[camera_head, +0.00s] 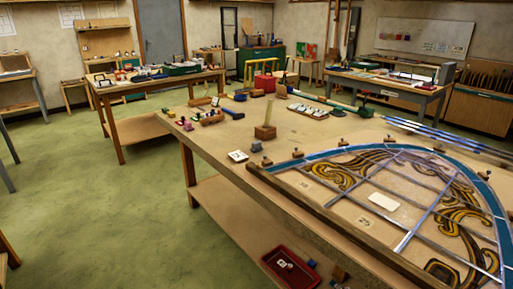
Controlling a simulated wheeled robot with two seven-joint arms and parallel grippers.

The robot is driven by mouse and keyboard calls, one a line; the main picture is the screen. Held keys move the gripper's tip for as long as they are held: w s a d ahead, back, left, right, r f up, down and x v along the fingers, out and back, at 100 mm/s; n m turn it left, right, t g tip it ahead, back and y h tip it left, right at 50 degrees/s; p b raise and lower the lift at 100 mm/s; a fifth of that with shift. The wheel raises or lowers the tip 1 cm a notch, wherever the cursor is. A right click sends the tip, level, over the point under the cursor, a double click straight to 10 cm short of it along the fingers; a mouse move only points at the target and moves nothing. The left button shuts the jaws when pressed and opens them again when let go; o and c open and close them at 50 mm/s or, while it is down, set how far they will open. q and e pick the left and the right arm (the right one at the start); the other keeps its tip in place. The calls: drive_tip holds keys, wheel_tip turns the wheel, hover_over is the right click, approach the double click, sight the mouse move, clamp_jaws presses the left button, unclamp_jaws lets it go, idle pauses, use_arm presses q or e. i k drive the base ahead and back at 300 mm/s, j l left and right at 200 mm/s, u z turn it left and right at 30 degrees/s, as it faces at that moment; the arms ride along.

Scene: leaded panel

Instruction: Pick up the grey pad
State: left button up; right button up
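I cannot pick out a clearly grey pad for sure. A small grey-blue lump (256,146) sits on the workbench (222,140), in front of an upright wooden block with a handle (265,131). A pale, off-white flat piece (384,201) lies on the leaded panel (345,205), among the lead strips. A small white square with a dark mark (238,156) lies near the bench's left edge. Neither of my grippers shows in the head view.
Wooden blocks and knobs line the panel's blue curved border (450,165). Long rods (440,132) lie at the back right. A red tray (290,268) is on the lower shelf. Green floor (110,215) is open at left. Other tables stand behind.

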sight(256, 146)
drive_tip(key=z, duration=0.3)
drive_tip(key=i+j+z, duration=0.1)
drive_tip(key=z, duration=0.3)
drive_tip(key=i+j+z, duration=0.1)
drive_tip(key=j+z, duration=0.25)
drive_tip(key=i+j+z, duration=0.1)
drive_tip(key=z, duration=0.3)
drive_tip(key=i+j+z, duration=0.15)
drive_tip(key=j+z, duration=0.25)
drive_tip(key=j, duration=0.8)
drive_tip(key=j+z, duration=0.35)
drive_tip(key=j, duration=0.8)
drive_tip(key=i+j, duration=0.1)
drive_tip(key=j, duration=0.75)
drive_tip(key=i+j, duration=0.15)
drive_tip(key=j, duration=0.3)
drive_tip(key=i+j, duration=0.1)
drive_tip(key=j, duration=0.3)
